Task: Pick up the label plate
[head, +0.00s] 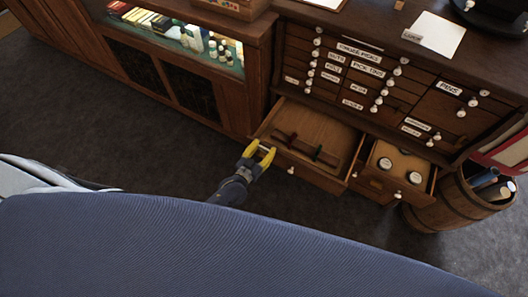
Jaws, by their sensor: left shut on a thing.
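My left gripper (261,153), with yellow fingers, is at the left front corner of an open drawer (333,182). It is shut on a small pale piece, the label plate (265,148), which shows only as a light strip between the fingertips. The fingers hide most of it. I cannot tell whether the plate touches the drawer front. My right gripper is not in view.
The open drawer holds a few slim dark and red items (316,152). A second open drawer (384,184) beside it holds two round white-topped things. A wooden barrel (449,203) stands at right. A lit display case (185,40) is at upper left.

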